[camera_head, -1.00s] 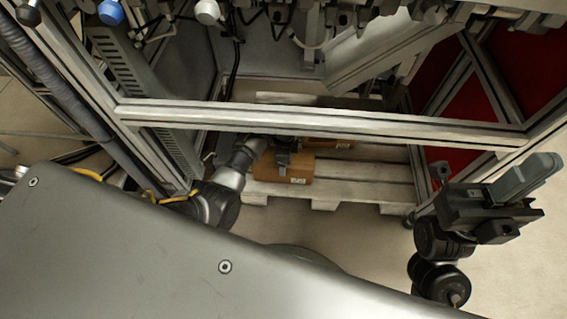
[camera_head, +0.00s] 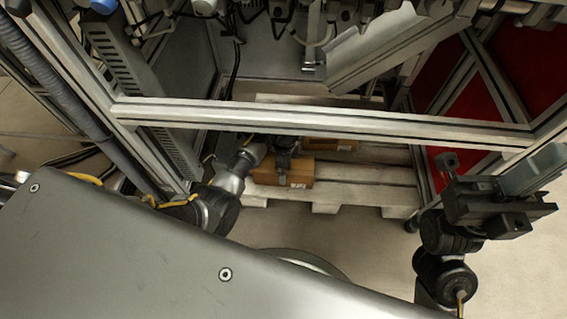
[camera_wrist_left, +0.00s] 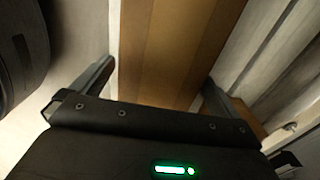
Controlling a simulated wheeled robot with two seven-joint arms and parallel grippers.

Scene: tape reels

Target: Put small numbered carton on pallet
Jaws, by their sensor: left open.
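A small brown carton (camera_head: 268,175) with a white label sits on the pale wooden pallet (camera_head: 345,192), near its front left. My left gripper (camera_head: 286,160) is at the carton's top, reaching in under the frame's crossbar. In the left wrist view the brown carton (camera_wrist_left: 175,50) with its lighter tape strip lies between the spread fingers of my open left gripper (camera_wrist_left: 160,85). No grip on it shows. Any number on the carton is too small to read. My right gripper (camera_head: 492,170) is empty, fingers apart, outside the frame at the right.
A second brown carton (camera_head: 328,145) lies behind on the pallet, partly hidden by the metal crossbar (camera_head: 330,122). Frame posts stand left and right of the pallet. The pallet's right slats (camera_head: 385,172) are clear. Machine parts hang above.

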